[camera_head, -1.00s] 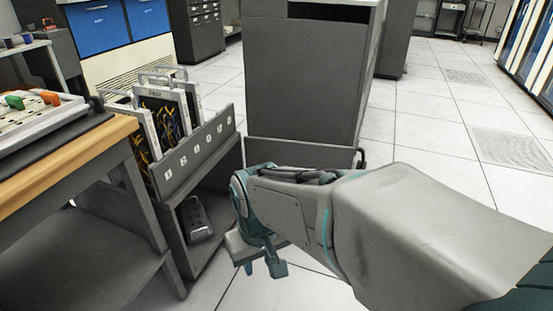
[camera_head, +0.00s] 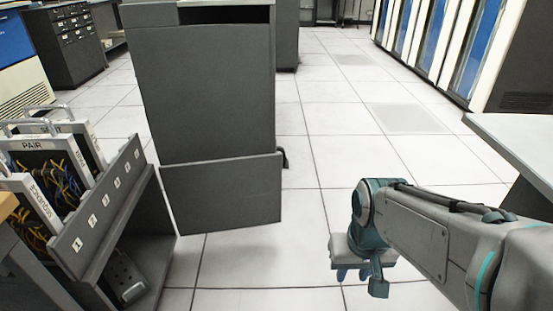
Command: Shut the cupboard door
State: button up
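A tall dark grey cabinet (camera_head: 205,85) stands left of centre. A low grey panel (camera_head: 222,192) at its base, which looks like the cupboard door, juts out at an angle from the cabinet's lower front. A small dark handle or latch (camera_head: 284,157) shows at the panel's upper right edge. How far the door stands open is hard to tell. My gripper (camera_head: 360,280) hangs low over the floor, to the right of the panel and apart from it. Its fingers are small and partly hidden, so its opening does not show. I see nothing held in it.
A rack of wired plugboards (camera_head: 100,215) stands at the left, close to the panel. A grey table corner (camera_head: 520,150) juts in at the right. Blue and white cabinets (camera_head: 430,40) line the back right. The tiled floor (camera_head: 330,140) between is clear.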

aim_at(224, 195)
jog(key=z, duration=0.5)
jog(key=i, duration=4.3)
jog(key=u, duration=4.6)
jog(key=k, duration=0.65)
jog(key=z, duration=0.05)
